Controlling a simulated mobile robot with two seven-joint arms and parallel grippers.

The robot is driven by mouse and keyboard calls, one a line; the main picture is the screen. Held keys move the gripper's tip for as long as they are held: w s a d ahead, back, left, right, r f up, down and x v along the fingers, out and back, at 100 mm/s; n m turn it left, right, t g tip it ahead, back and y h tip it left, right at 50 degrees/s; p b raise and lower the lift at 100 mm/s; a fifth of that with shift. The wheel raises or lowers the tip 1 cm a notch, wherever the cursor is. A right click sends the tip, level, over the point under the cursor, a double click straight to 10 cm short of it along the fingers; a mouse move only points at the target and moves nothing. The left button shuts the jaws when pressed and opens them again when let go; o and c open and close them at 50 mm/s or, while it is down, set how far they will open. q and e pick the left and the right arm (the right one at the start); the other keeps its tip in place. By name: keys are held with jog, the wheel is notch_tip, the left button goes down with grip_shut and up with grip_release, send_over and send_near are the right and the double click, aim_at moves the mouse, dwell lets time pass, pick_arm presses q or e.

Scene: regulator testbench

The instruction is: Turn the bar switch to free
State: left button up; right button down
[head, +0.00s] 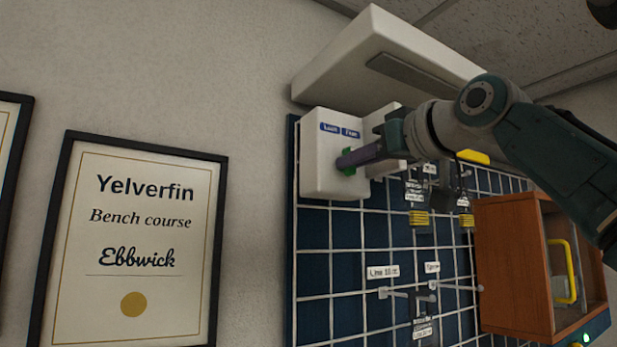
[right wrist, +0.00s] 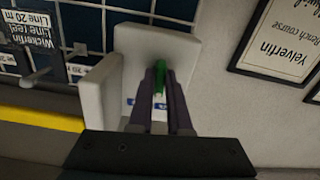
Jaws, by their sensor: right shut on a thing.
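The bar switch is a small green bar on the front of a white box (head: 322,180) at the top left of the wire grid panel. Blue labels (head: 340,130) sit above the bar; the left one seems to read "Lock", the right one is hard to read. My right gripper (head: 345,162) is shut on the green bar, which shows between its purple fingers in the right wrist view (right wrist: 160,78). The fingers hide part of the bar, so its exact setting is hard to tell. My left gripper is not in view.
The wire grid panel (head: 345,265) carries tags, hooks and yellow-striped parts to the right of the box. A wooden cabinet (head: 510,265) with a yellow handle is at the lower right. A white wall unit (head: 365,55) hangs just above. Framed certificates (head: 135,235) hang on the left wall.

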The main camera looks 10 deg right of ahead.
jog(key=shift+m+b, duration=0.5)
jog(key=shift+m, duration=4.5)
jog(key=c, duration=0.9)
grip_release()
jog(key=shift+a, duration=0.1)
jog(key=shift+o, duration=0.2)
